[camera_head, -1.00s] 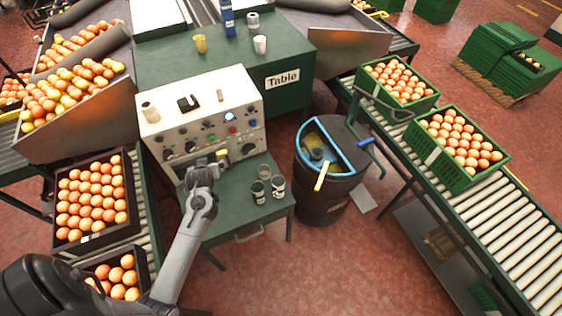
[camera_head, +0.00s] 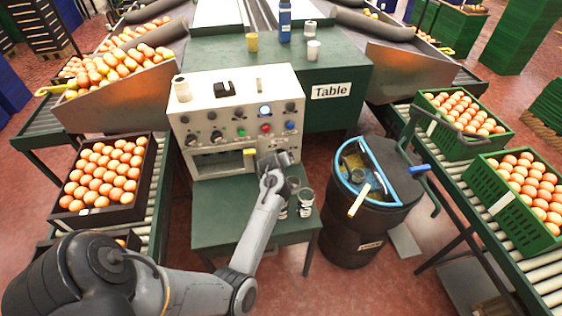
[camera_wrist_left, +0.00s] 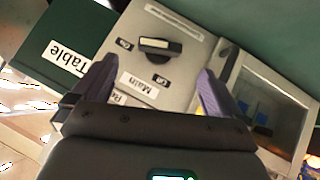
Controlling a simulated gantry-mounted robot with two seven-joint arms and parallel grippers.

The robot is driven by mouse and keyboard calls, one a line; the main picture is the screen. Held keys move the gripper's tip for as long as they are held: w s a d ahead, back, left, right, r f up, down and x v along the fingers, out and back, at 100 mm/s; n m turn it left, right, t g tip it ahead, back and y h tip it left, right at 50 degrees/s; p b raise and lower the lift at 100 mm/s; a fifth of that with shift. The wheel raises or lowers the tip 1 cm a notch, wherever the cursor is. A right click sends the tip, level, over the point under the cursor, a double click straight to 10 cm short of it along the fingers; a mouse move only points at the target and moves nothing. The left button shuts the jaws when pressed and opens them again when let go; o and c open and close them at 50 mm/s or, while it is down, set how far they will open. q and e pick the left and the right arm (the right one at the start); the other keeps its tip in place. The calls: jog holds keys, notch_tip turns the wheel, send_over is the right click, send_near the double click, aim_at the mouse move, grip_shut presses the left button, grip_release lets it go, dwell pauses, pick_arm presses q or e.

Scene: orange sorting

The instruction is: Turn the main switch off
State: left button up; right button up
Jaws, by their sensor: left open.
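The control box (camera_head: 225,95) stands on the green table. In the left wrist view the main switch (camera_wrist_left: 160,45) is a dark knob with a pale bar, on a plate with an upside-down "Main" label (camera_wrist_left: 138,84). The bar lies roughly crosswise; its left end is nearest the small label that seems to read "On" (camera_wrist_left: 124,44). Another label, seemingly "Off" (camera_wrist_left: 162,80), is below it. My left gripper (camera_head: 283,158) is at the box's lower right front and hides the switch in the head view. Its fingers (camera_wrist_left: 152,80) are open and empty, with the switch beyond their tips.
Two small cans (camera_head: 305,199) stand on the low green stand just below my left gripper. A dark barrel (camera_head: 350,225) with a blue-rimmed top stands to the right. Orange crates (camera_head: 75,212) line the conveyors at both sides.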

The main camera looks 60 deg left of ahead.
pick_arm(q)
jog(key=b+x, duration=0.3)
jog(key=x, duration=0.5)
jog(key=shift+w+a+f, duration=0.2)
jog(key=shift+a+f, duration=0.05)
jog(key=c, duration=1)
